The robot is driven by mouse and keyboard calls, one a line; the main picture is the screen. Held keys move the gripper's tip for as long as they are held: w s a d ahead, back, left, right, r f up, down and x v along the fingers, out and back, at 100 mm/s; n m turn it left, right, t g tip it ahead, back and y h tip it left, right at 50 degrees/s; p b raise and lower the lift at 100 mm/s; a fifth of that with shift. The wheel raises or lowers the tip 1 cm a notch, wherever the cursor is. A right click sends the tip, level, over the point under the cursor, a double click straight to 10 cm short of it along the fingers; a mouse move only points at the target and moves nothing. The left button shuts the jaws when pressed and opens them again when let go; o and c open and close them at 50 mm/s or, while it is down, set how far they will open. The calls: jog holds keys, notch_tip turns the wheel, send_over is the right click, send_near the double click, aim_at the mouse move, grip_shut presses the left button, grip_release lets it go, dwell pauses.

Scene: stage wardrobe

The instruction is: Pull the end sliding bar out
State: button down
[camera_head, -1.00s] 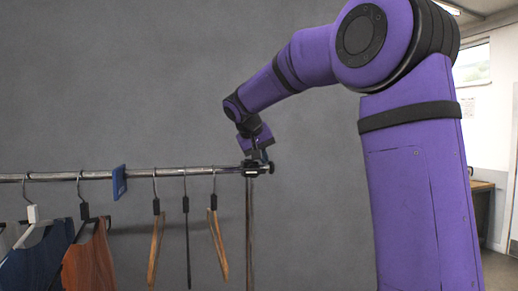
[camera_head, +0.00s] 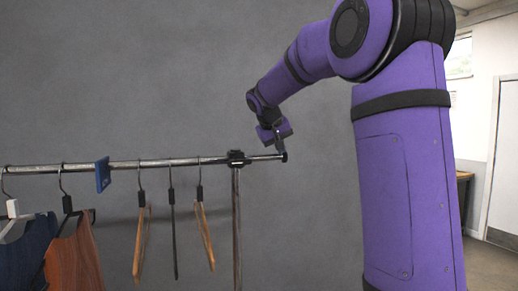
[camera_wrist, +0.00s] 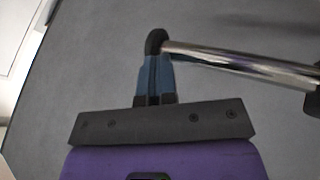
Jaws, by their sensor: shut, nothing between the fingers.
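The end sliding bar (camera_head: 263,157) is a thin chrome rod. It stands out to the right of the black joint (camera_head: 236,158) on top of the rack's upright, and it ends in a black cap (camera_head: 284,157). In the wrist view the bar (camera_wrist: 240,65) runs right from its black cap (camera_wrist: 155,42) to a dark joint at the right edge. My gripper (camera_head: 281,150) points down at the capped end. In the wrist view its blue fingers (camera_wrist: 155,72) are shut, side by side, with tips at the cap. I cannot tell whether they touch it.
The main rail (camera_head: 135,163) carries a blue divider (camera_head: 102,174), several hangers and a brown garment (camera_head: 75,262) at the left. The upright (camera_head: 237,225) stands below the joint. Open space lies right of the cap, before the grey wall. A white door (camera_head: 503,165) is far right.

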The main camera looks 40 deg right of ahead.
jog(key=s+d, duration=0.4)
jog(key=d, duration=1.1)
jog(key=shift+s, duration=0.15)
jog(key=shift+d, duration=0.1)
